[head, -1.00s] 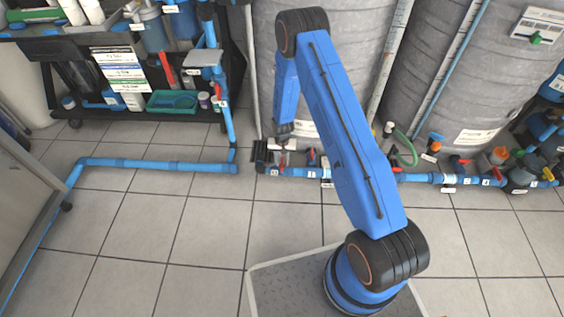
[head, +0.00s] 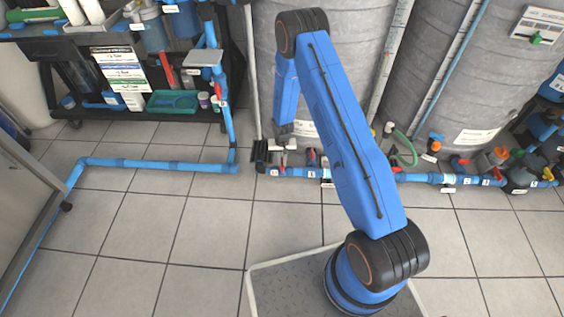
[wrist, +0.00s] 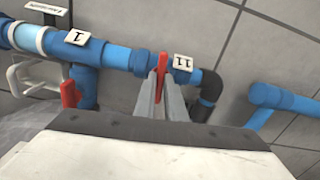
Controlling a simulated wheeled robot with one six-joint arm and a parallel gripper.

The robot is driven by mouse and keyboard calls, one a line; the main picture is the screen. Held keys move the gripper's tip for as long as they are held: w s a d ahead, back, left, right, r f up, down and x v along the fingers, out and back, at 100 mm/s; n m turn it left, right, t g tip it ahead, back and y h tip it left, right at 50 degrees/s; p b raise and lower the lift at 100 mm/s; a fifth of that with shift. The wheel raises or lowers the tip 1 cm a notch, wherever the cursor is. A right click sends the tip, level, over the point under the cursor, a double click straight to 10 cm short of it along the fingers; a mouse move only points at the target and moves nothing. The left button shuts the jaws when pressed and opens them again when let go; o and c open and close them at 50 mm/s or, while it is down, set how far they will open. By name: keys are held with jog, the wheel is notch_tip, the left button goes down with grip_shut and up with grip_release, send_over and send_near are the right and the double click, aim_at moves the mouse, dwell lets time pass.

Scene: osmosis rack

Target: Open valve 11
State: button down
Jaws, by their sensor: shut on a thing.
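Valve 11 sits on the blue pipe, next to the white "11" label (wrist: 183,62) in the wrist view. Its red handle (wrist: 162,72) stands between my two grey fingers and lies across the pipe. My gripper (wrist: 163,86) is shut on this handle, close to the pipe. In the head view my arm reaches down to the left end of the floor pipe. My fingers and the handle are too small or hidden to make out there.
A "1" label (wrist: 76,37) and another red handle (wrist: 69,93) are left of valve 11. A black elbow (wrist: 208,88) is to its right. Grey tanks (head: 300,80) stand behind the pipe. A black rack (head: 130,115) is at left.

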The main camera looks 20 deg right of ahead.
jog(key=n, duration=0.8)
jog(key=shift+n, duration=0.4)
jog(key=n, duration=0.4)
jog(key=shift+n, duration=1.9)
jog(key=c, duration=1.8)
grip_release()
jog(key=shift+r, duration=0.1)
